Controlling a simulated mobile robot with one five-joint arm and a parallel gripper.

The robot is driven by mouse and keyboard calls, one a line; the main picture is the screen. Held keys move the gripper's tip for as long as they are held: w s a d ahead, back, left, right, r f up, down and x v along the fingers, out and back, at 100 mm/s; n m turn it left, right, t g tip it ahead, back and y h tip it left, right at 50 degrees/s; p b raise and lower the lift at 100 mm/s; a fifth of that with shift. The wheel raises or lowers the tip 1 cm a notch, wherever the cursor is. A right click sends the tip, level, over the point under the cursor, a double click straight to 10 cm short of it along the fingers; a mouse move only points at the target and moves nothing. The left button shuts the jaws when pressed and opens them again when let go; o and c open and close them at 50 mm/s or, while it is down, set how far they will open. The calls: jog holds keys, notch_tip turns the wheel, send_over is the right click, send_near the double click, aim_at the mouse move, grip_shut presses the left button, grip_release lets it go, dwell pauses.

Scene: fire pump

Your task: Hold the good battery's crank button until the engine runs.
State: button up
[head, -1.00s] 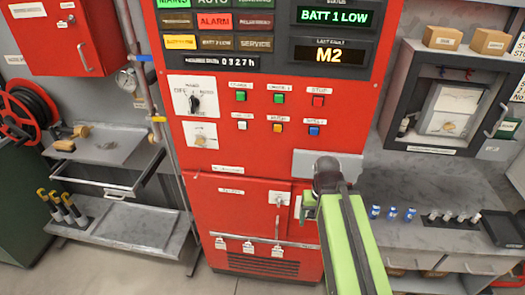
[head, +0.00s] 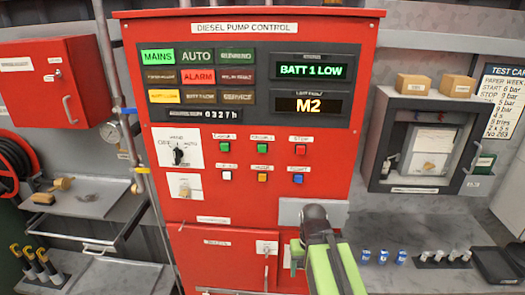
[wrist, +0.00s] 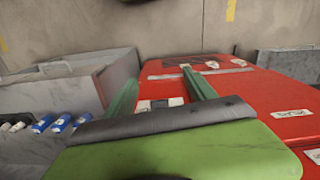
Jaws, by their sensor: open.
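The red pump control panel (head: 365,75) fills the middle of the head view. Its upper display (head: 311,71) reads BATT 1 LOW and its lower display (head: 309,105) reads M2. In the head view my arm is low, below and right of the buttons, touching none.
White, amber and blue buttons (head: 262,178) form the lower row. A selector knob (head: 179,154) is left of them. MAINS and ALARM (head: 198,77) lamps are lit. Blue cells (head: 383,257) stand on the grey counter at right. An open grey box (head: 418,140) stands behind.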

grip_shut()
dwell(1.4)
